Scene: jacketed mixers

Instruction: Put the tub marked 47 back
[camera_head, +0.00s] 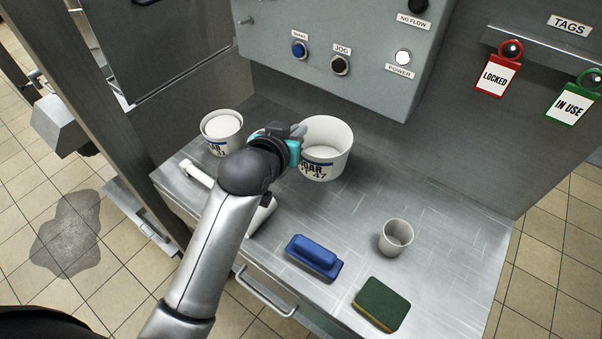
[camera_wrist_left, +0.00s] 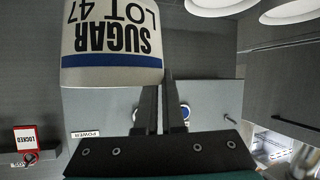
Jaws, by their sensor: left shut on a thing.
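The tub marked 47 (camera_head: 326,171) is white with a blue band and the words SUGAR LOT 47, and has pale contents. It is upright at the back of the steel worktop; I cannot tell whether its base touches the surface. My left gripper (camera_head: 298,138) is shut on its left wall near the rim. In the left wrist view the tub (camera_wrist_left: 110,62) fills the upper left, its label upside down, beside the fingers (camera_wrist_left: 163,105). My right gripper is not in view.
A similar white tub (camera_head: 221,146) stands at the back left; another is mostly hidden behind my gripper. A blue brush (camera_head: 314,257), grey cup (camera_head: 396,237) and green sponge (camera_head: 382,304) lie in front. The control panel (camera_head: 345,55) overhangs behind. The worktop's right side is clear.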

